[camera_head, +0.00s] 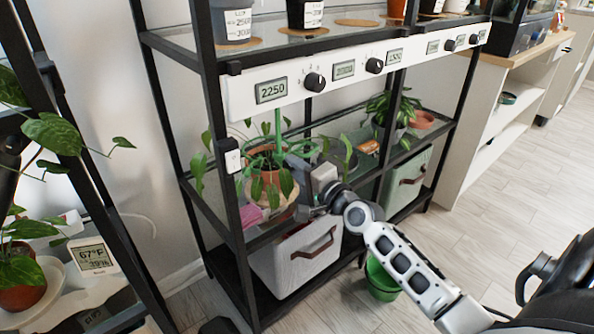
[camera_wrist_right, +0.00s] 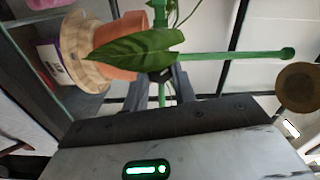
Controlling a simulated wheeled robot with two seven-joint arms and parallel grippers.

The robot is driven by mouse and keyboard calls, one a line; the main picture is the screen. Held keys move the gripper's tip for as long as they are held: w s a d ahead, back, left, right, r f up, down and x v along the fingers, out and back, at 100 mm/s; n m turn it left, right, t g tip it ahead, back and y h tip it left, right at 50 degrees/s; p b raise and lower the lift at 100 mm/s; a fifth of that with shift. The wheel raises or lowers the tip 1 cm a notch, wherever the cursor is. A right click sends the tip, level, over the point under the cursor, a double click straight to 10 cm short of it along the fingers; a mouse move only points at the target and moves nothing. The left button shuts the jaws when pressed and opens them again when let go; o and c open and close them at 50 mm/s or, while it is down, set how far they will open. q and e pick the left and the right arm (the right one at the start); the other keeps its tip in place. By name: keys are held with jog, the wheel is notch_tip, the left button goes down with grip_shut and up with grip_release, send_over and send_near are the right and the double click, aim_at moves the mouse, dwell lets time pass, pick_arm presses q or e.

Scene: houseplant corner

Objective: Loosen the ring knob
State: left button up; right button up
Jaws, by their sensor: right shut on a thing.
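A potted plant in a terracotta pot (camera_head: 266,181) stands on the middle shelf of the black rack, with a green support (camera_head: 278,128) of stake and ring around it. In the right wrist view the green stake (camera_wrist_right: 161,96) runs between my fingers, and a green bar (camera_wrist_right: 235,56) reaches right. The small dark ring knob (camera_wrist_right: 161,74) sits at the stake, partly hidden by a large leaf (camera_wrist_right: 135,51). My right gripper (camera_head: 296,167) is at the plant's right side; in the wrist view its fingertips (camera_wrist_right: 160,80) are shut on the knob.
A white panel with black dials (camera_head: 315,82) and displays hangs just above the plant. A pink item (camera_head: 250,215) lies left of the pot. A rack post (camera_head: 222,150) stands close on the left.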

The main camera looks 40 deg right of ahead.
pick_arm(q)
jog(key=f+g+p, duration=0.1)
jog(key=p, duration=0.1)
jog(key=a+f+y+p, duration=0.1)
jog(key=p, duration=0.1)
jog(key=shift+a+f+g+y, duration=0.2)
jog(key=shift+f+g+y, duration=0.1)
jog(key=shift+f+g, duration=0.1)
pick_arm(e)
jog(key=n, duration=1)
pick_arm(q)
jog(key=shift+s, duration=0.1)
jog(key=shift+d, duration=0.1)
pick_arm(e)
jog(key=o, duration=1)
pick_arm(q)
jog(key=f+g+p, duration=0.1)
jog(key=p, duration=0.1)
jog(key=a+f+g+y+p, duration=0.1)
jog(key=p, duration=0.1)
jog(key=shift+s+a+f, duration=0.15)
jog(key=shift+s+f, duration=0.1)
jog(key=shift+s, duration=0.1)
pick_arm(e)
jog(key=s+d, duration=0.1)
jog(key=s, duration=1.5)
